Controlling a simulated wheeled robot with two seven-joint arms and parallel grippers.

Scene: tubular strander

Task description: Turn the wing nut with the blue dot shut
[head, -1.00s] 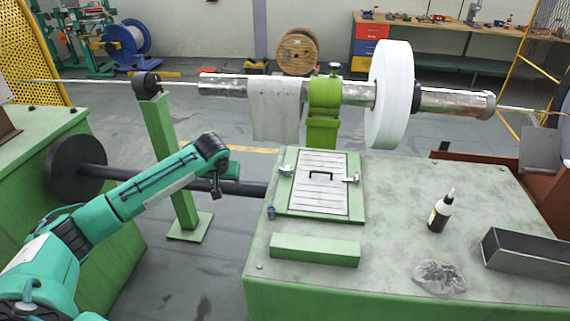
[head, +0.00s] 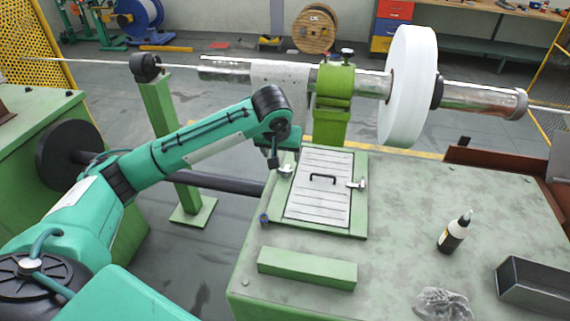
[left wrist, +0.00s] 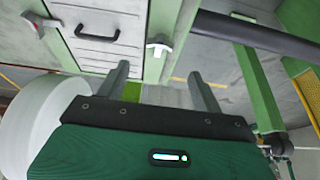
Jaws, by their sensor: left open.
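The hatch cover (head: 319,205) is a pale slatted panel with a black handle, set in a green frame on the machine top. A silvery wing nut (head: 285,171) sits at its left edge and another (head: 357,184) at its right edge. The left-edge wing nut also shows in the left wrist view (left wrist: 158,47), just beyond and between my fingertips, not touching. The other one (left wrist: 35,22) there has a red mark. I cannot make out a blue dot on either nut. My left gripper (head: 274,158) is open and empty; its fingers show in the wrist view (left wrist: 157,76).
A small blue-ended fitting (head: 264,218) is at the hatch frame's near left corner. A green block (head: 307,268), a bottle (head: 454,232), a crumpled rag (head: 443,305) and a dark box (head: 530,285) stand on the top. The shaft with a white disc (head: 408,85) runs behind.

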